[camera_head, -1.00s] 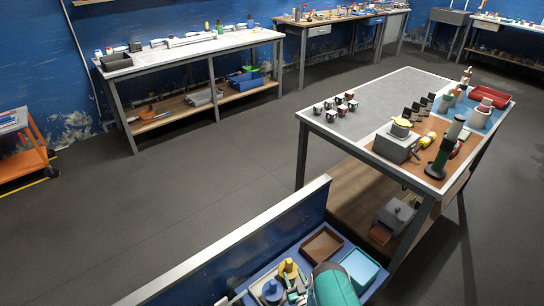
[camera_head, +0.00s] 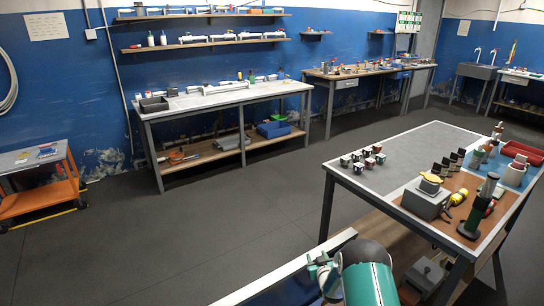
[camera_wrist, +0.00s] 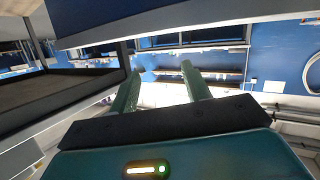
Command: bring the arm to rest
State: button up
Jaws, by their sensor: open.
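My arm shows at the bottom of the head view as a teal link (camera_head: 370,286) with a grey joint behind it. My gripper (camera_head: 322,268) is beside it, small and pale green, above the white-edged panel. In the wrist view my gripper (camera_wrist: 160,74) has two green fingers spread well apart. Nothing is between them, so it is open and empty. I cannot tell whether any part of the arm touches the panel.
A long bench (camera_head: 215,100) lines the blue wall. An orange cart (camera_head: 40,195) stands at left. Floor between is clear.

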notch_tip(320, 180, up, 12)
jog(key=d+g+h, duration=0.1)
jog(key=s+r+m+g, duration=0.1)
jog(key=s+r, duration=0.3)
jog(key=r, duration=0.4)
jog(key=s+r+g+h, duration=0.1)
jog(key=s+r, duration=0.3)
jog(key=r, duration=0.3)
jog(key=s+r+m+g, duration=0.1)
jog(key=s+r, duration=0.3)
jog(key=r, duration=0.4)
jog(key=s+r+g, duration=0.1)
jog(key=s+r, duration=0.2)
jog(key=s, duration=0.3)
jog(key=s+a+r+g, duration=0.1)
jog(key=s+r, duration=0.2)
jog(key=s, duration=0.3)
jog(key=s+r+g, duration=0.1)
jog(key=s+r, duration=0.2)
jog(key=s, duration=0.3)
jog(key=s+a+g, duration=0.1)
jog(key=s, duration=1.6)
jog(key=shift+a+f+m+g, duration=0.25)
jog(key=shift+a+m+g, duration=0.05)
jog(key=shift+a+g, duration=0.1)
jog(key=shift+s, duration=0.1)
